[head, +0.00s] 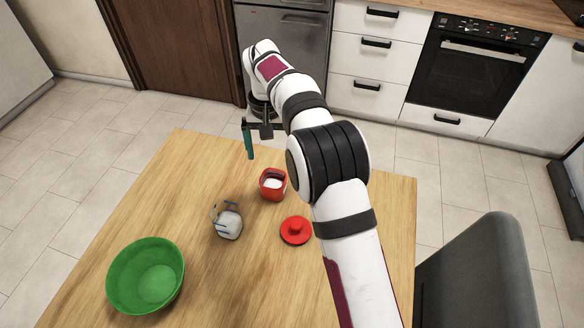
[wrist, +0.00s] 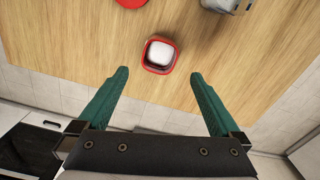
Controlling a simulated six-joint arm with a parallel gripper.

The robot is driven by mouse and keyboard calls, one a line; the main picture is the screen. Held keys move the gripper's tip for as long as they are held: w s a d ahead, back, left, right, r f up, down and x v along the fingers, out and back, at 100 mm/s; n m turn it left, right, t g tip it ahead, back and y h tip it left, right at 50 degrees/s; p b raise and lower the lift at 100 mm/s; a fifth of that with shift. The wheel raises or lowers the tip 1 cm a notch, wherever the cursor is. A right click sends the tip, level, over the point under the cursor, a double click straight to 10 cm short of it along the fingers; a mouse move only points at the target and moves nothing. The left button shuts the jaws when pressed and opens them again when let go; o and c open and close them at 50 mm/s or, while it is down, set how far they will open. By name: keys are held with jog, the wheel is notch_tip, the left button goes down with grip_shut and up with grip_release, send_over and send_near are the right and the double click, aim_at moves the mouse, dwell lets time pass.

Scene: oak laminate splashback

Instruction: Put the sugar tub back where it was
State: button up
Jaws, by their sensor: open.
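The sugar tub (head: 272,185) is a small red container, open at the top with white contents, standing upright on the wooden table near its far edge. In the wrist view the tub (wrist: 159,56) sits beyond and between the fingertips, not touched by them. A round red lid (head: 296,230) with a knob lies on the table to the right of and nearer than the tub; its edge shows at the top of the wrist view (wrist: 131,2). My gripper (wrist: 160,72) is open and empty. In the head view its teal finger (head: 249,142) hangs above the table's far edge.
A grey-white jar with a wire clasp (head: 228,223) stands left of the lid. A large green bowl (head: 146,275) sits at the table's near left. A dark chair (head: 478,270) stands at the right. Bare wood (head: 185,190) lies left of the tub.

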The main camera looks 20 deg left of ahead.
jog(key=s+d+r+m+y, duration=0.1)
jog(key=s+d+r+m, duration=0.1)
jog(key=s+d+r, duration=0.55)
jog(key=s+d+r+m, duration=0.2)
jog(key=s+d+r, duration=0.2)
jog(key=d, duration=0.6)
jog(key=s+d+f+m, duration=0.2)
jog(key=s+d, duration=0.2)
jog(key=s, duration=0.6)
jog(key=s+d+f+m, duration=0.2)
jog(key=s+d, duration=0.2)
jog(key=s, duration=0.6)
jog(key=shift+f+y, duration=0.35)
jog(key=shift+y, duration=0.05)
